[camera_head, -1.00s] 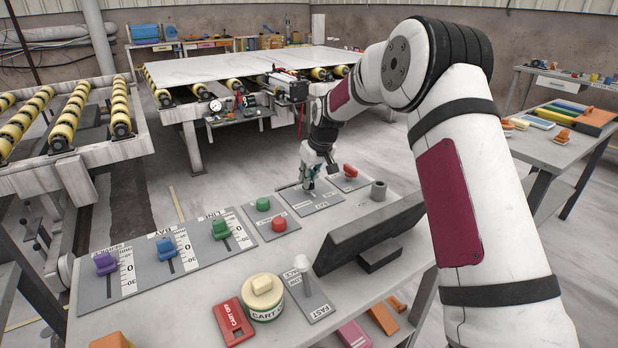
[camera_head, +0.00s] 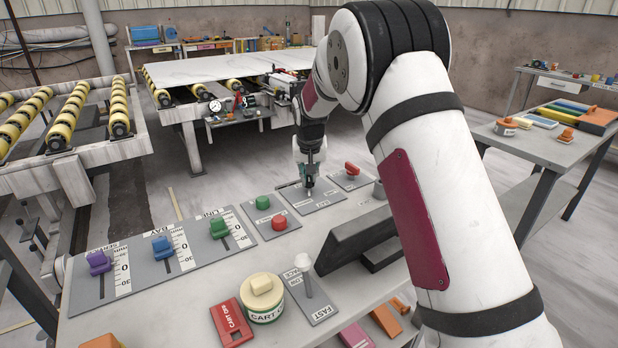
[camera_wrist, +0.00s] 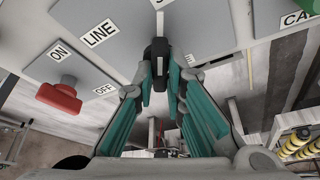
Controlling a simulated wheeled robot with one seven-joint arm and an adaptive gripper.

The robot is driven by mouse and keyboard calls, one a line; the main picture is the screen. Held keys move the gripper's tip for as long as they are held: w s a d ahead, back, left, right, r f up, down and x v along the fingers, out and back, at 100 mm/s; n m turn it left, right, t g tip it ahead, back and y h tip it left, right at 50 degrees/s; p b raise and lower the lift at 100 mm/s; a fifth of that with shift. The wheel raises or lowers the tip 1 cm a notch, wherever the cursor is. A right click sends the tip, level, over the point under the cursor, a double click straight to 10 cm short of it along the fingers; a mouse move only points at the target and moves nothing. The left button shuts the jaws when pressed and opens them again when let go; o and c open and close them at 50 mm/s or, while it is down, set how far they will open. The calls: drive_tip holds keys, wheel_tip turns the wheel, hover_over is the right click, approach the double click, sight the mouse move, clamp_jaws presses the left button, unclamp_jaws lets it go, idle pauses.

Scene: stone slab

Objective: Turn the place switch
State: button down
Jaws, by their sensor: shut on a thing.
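A small dark switch handle (camera_wrist: 158,52) stands on a grey plate (camera_head: 324,203) at the back of the console. My gripper (camera_head: 308,188) points down over this plate. In the wrist view its teal-lined fingers (camera_wrist: 162,88) are closed on the handle, one on each side. The handle is mostly hidden by the fingers in the head view.
A red knob (camera_head: 352,169) on the neighbouring plate is close to my gripper; ON, OFF and LINE labels show in the wrist view. Green (camera_head: 262,202) and red (camera_head: 279,222) buttons lie nearer. A dark slanted panel (camera_head: 350,238) stands in front, beside my arm.

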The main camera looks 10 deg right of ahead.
drive_tip(key=shift+a+m+h+b, duration=0.1)
drive_tip(key=shift+m+h+b, duration=0.35)
drive_tip(key=shift+m, duration=1.05)
drive_tip(key=shift+g, duration=0.3)
drive_tip(key=c, duration=1.6)
unclamp_jaws()
drive_tip(key=shift+c, duration=0.2)
drive_tip(key=v, duration=1.2)
drive_tip(key=shift+s+a, duration=0.1)
drive_tip(key=shift+s, duration=0.05)
